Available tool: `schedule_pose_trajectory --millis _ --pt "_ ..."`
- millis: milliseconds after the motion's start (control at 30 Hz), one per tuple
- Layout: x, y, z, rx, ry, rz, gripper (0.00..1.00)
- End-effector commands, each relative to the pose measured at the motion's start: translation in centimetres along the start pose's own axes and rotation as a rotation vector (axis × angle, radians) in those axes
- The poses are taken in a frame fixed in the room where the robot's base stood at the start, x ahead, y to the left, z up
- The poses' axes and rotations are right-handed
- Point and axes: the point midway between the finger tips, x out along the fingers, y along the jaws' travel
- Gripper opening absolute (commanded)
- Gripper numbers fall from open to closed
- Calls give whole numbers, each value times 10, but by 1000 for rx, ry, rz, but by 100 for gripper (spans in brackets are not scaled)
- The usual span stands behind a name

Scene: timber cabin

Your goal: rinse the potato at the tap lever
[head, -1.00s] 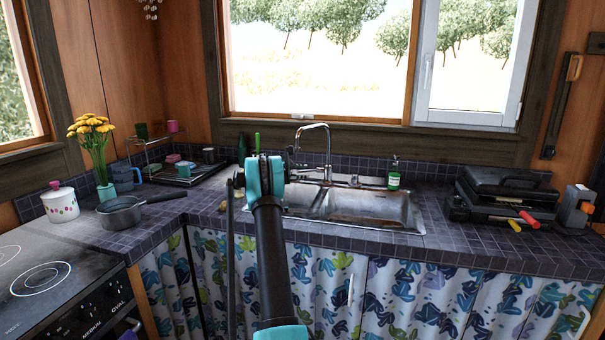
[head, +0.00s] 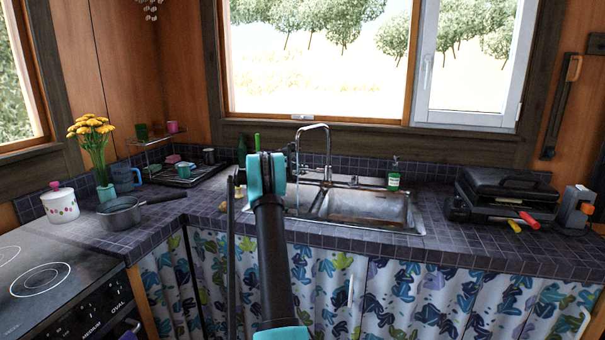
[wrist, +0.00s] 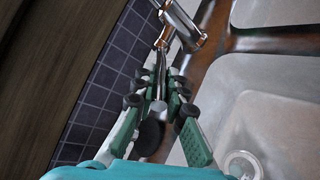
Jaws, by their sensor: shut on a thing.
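The chrome tap (head: 328,150) rises behind the sink (head: 370,208), its spout arching to the left. My gripper (wrist: 168,88) is beside the tap's base at the back of the sink. Its fingers are closed around a short silver rod, the tap lever (wrist: 158,106), whose end points toward the wrist camera. In the head view my gripper (head: 266,172) hides the lever and the left part of the sink. A thin pale line shows below the spout; I cannot tell if it is water. I cannot make out the potato for sure.
A green soap bottle (head: 394,178) stands behind the sink's right side. A black grill (head: 505,195) is on the right counter. A pan (head: 122,211), a white pot (head: 60,203) and a flower vase (head: 105,190) stand at left. The counter's front strip is mostly clear.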

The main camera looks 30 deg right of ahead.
Motion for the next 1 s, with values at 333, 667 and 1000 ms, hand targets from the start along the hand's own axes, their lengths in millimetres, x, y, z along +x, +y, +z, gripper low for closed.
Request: schedule_pose_trajectory --millis 333,667,1000 --pt "-1 0 0 1 5 -6 18" --pt "-1 1 0 1 4 -6 34" --pt "-31 1 -1 1 7 -4 34"
